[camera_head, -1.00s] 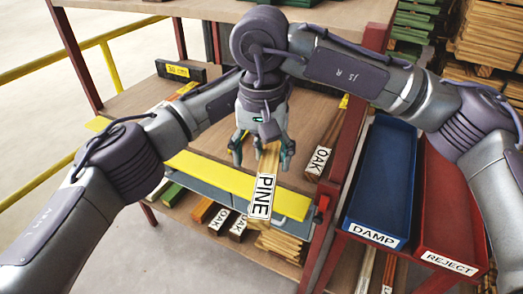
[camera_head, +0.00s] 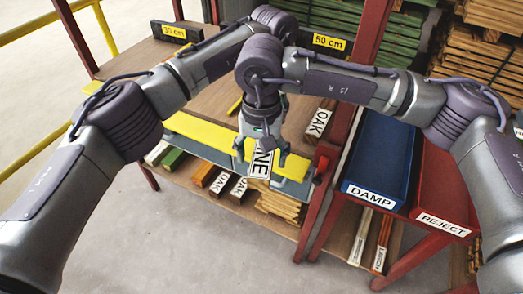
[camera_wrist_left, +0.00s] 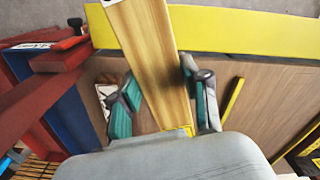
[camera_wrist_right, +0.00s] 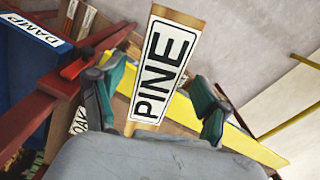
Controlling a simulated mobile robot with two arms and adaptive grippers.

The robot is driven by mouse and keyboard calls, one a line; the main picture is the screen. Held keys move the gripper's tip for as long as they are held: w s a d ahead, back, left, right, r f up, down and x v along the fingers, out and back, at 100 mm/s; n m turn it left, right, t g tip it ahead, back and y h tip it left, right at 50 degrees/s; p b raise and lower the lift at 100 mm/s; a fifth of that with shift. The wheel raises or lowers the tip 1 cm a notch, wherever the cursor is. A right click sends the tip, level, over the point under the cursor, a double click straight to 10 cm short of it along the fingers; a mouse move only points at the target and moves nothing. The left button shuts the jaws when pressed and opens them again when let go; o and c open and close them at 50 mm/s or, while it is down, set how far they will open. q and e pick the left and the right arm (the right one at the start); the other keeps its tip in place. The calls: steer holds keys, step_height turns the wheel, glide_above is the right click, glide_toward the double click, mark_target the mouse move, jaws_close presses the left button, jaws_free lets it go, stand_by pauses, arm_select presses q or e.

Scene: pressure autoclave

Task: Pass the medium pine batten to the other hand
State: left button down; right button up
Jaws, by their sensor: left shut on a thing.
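The pine batten (camera_head: 262,165) has a white end label reading PINE, partly covered in the head view by my right gripper (camera_head: 262,155). My left gripper (camera_wrist_left: 158,72) is shut on the batten, whose long wooden face (camera_wrist_left: 150,45) runs between its fingers in the left wrist view. The left gripper is hidden in the head view. In the right wrist view the labelled end (camera_wrist_right: 165,65) stands between the fingers of my right gripper (camera_wrist_right: 155,75). Those fingers are open, with a gap to the batten on the right side.
A yellow strip (camera_head: 205,133) runs along the bench's front edge. An oak batten (camera_head: 317,123) lies right on the bench, by a red post. The blue DAMP tray (camera_head: 348,188) and red REJECT tray (camera_head: 440,222) stand to the right. Shelves below hold more battens.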

steer(key=c, duration=1.3)
arm_select(q)
steer(key=shift+c, duration=2.3)
jaws_free()
arm_select(e)
jaws_close()
